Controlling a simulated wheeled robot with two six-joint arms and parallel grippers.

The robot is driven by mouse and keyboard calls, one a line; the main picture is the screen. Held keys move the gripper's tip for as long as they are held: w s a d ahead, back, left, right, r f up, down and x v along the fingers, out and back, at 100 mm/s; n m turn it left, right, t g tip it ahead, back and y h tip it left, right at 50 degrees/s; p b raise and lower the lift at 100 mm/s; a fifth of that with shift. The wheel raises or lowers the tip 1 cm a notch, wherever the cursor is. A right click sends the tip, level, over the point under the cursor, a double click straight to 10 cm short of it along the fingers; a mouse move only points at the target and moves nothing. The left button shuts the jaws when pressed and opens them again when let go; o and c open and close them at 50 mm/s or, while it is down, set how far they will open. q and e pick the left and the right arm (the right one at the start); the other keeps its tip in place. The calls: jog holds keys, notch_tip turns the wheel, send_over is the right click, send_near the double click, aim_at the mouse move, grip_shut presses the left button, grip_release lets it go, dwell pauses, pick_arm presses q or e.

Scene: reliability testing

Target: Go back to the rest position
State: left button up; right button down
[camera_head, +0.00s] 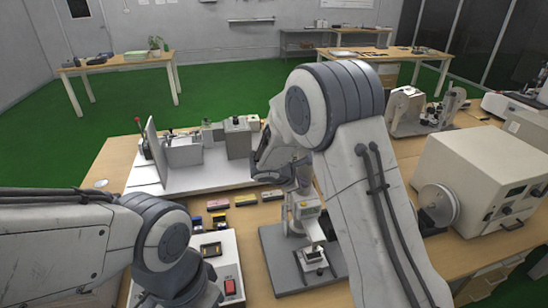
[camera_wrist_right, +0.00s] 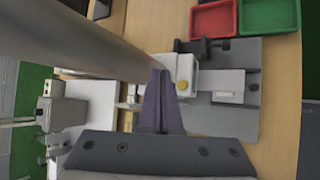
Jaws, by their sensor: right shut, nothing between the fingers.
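My right arm (camera_head: 345,110) rises from the lower right of the head view and bends at a large grey joint. My right gripper (camera_head: 260,162) is partly hidden by its own wrist, over the back of the bench. In the right wrist view its two dark fingers (camera_wrist_right: 160,76) are together with nothing between them. They overlap the edge of a small white test device (camera_wrist_right: 183,82) in that picture; I cannot tell whether they touch it. My left arm (camera_head: 60,245) reaches in from the left to a grey joint; its gripper is not in view.
A white instrument (camera_head: 478,182) stands at the right. Red (camera_wrist_right: 213,18) and green (camera_wrist_right: 268,16) trays lie beyond the device in the wrist view.

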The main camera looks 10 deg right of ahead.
jog(key=s+a+r+m+g+y, duration=0.2)
jog(key=s+a, duration=0.3)
jog(key=s, duration=0.7)
jog(key=s+a+r+m+g+y, duration=0.1)
jog(key=s+a, duration=0.5)
jog(key=s, duration=0.6)
jog(key=s+a+r+m+g+y, duration=0.2)
jog(key=s+a+m+y, duration=0.3)
jog(key=s, duration=0.7)
jog(key=shift+s+a+r+m+g, duration=0.15)
jog(key=shift+a+r+m+g, duration=0.15)
jog(key=shift+a+r+m, duration=0.35)
